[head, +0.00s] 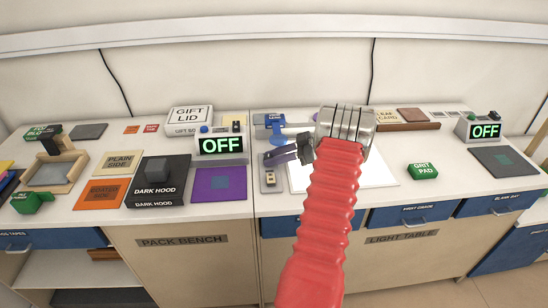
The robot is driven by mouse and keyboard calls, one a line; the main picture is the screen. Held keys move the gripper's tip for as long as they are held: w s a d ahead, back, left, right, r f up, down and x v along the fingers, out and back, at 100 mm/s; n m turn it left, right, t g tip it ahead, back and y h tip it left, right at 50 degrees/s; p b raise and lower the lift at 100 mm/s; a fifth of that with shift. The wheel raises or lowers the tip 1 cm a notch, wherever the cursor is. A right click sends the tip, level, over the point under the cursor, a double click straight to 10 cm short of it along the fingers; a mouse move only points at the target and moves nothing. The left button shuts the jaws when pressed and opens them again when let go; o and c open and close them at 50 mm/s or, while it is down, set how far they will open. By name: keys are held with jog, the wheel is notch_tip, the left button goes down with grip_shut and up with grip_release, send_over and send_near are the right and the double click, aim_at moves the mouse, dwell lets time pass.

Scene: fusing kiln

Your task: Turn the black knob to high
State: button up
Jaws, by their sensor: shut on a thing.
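A left control box (221,147) on the bench has a green OFF display, with a blue knob (205,128) and a black knob (236,126) on top. A right control box (480,128) also reads OFF. It carries a green knob (470,116) and a black knob (493,115). My gripper (297,151), at the end of the red arm, is over the bench between the boxes, apart from all these knobs. It appears shut on a slim purple-grey thing (277,156); its jaws are small and partly hidden by my wrist.
A dark hood block (158,183), purple mat (222,185) and gift lid box (190,119) surround the left box. A white sheet (378,171) lies behind my arm. A green grit pad (422,171) and dark mat (498,160) are at right.

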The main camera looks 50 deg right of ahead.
jog(key=o, duration=1.1)
jog(key=shift+c, duration=0.2)
jog(key=v, duration=1.4)
jog(key=shift+f, duration=0.2)
